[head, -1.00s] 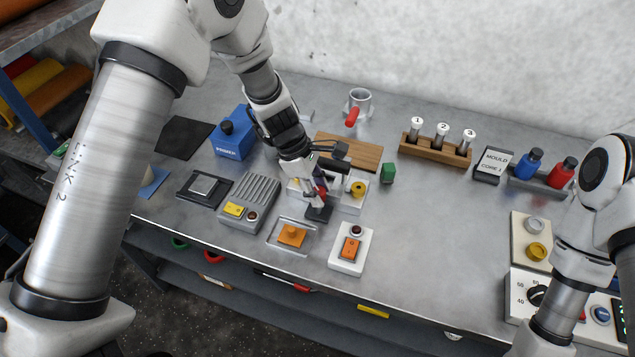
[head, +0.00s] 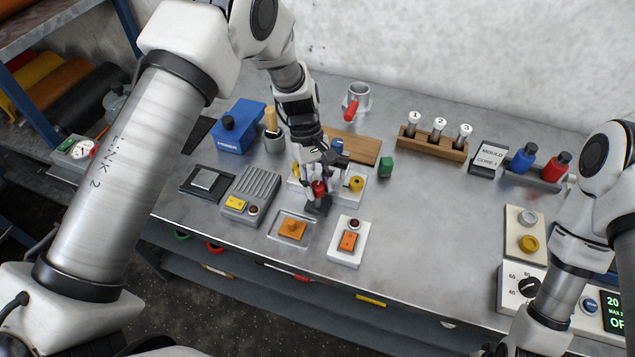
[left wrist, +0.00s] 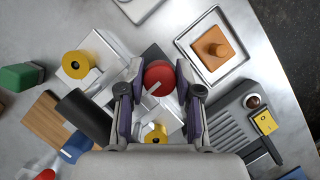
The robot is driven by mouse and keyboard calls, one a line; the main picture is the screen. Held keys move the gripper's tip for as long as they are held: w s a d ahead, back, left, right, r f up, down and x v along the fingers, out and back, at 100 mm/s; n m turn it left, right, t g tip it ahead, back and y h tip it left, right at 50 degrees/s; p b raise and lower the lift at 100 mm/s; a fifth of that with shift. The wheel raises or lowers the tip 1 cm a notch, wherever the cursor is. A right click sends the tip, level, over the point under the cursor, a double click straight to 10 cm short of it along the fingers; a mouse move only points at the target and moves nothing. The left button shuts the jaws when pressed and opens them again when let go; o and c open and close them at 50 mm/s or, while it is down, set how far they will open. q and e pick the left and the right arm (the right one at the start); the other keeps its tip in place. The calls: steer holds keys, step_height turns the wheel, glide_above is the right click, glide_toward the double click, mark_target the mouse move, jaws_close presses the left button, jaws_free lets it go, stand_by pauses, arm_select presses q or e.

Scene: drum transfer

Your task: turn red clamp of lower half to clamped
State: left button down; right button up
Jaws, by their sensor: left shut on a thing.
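The red clamp (head: 319,188) is a round red knob with a pale line on its top, at the front of a light grey fixture (head: 356,197). In the left wrist view the red clamp (left wrist: 159,76) sits between the two fingers of my left gripper (head: 318,180), which is shut on it from above. The line on its top runs at a slant in that view. Yellow knobs (left wrist: 77,64) sit on the same fixture, and a black cylinder (left wrist: 82,117) lies beside them. My gripper partly hides the fixture. My right gripper is out of view.
A ribbed grey block (head: 256,186) stands left, a green block (head: 386,166) right, and a wooden board (head: 364,149) behind.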

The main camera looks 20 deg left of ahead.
arm_select(q)
steer(key=shift+s+f, duration=0.1)
steer(key=shift+f, duration=0.05)
stand_by(0.3)
steer(key=c, duration=0.8)
jaws_free()
steer(key=v, duration=1.2)
steer(key=shift+d, duration=0.15)
